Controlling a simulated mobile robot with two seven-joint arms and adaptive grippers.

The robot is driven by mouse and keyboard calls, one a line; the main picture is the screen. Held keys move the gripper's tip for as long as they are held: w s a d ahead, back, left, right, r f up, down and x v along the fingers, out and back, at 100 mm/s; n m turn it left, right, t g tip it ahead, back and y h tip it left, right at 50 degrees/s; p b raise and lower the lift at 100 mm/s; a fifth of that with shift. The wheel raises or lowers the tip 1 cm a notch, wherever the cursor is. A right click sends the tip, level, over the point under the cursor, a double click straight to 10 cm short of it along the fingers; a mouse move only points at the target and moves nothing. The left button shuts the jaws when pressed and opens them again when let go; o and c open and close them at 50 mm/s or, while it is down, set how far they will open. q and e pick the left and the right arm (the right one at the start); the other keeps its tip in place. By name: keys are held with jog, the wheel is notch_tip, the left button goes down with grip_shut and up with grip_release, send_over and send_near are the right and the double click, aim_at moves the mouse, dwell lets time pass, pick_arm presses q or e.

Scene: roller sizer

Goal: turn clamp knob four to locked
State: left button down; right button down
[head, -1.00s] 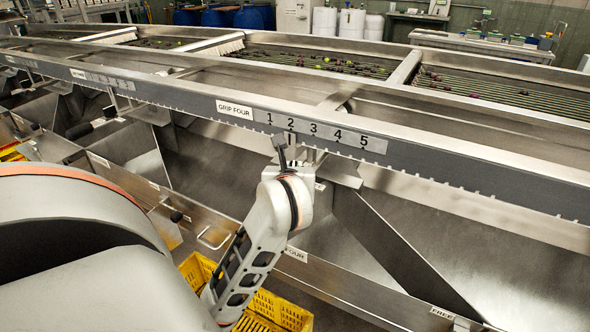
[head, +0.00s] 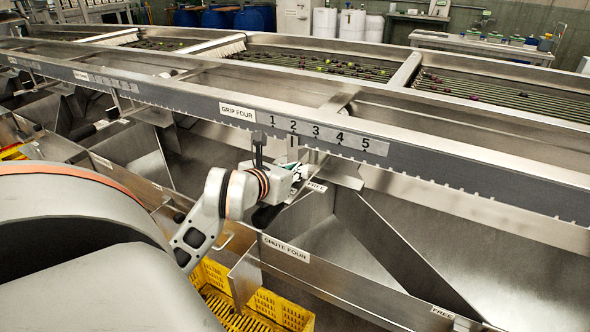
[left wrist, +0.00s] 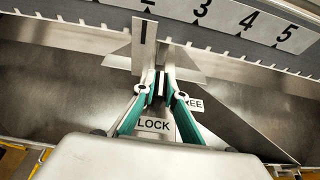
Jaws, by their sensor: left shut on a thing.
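My left gripper (head: 298,174) is at the bracket below the GRIP FOUR label (head: 237,112) and its number scale (head: 328,135). In the left wrist view its green-sided fingers (left wrist: 158,90) close on a small dark upright piece, the clamp knob (left wrist: 160,80), mostly hidden between the fingertips. A LOCK label (left wrist: 155,124) shows between the fingers, nearer the wrist. A FREE label (left wrist: 190,104) is right of them, partly covered, and it also shows in the head view (head: 317,187). The exact angle of the knob cannot be told. My right gripper is out of view.
The long steel rail (head: 470,176) runs just above the gripper. Slanted chute walls (head: 400,240) stand to its right. The CHUTE FOUR panel (head: 335,273) and a yellow crate (head: 265,305) are below. Roller lanes (head: 320,66) with small fruit lie behind.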

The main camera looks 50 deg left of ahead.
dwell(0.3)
pick_arm(q)
jog(key=c, duration=2.1)
grip_release()
jog(key=shift+w, duration=0.1)
jog(key=shift+f+n, duration=0.1)
jog(key=shift+n, duration=0.2)
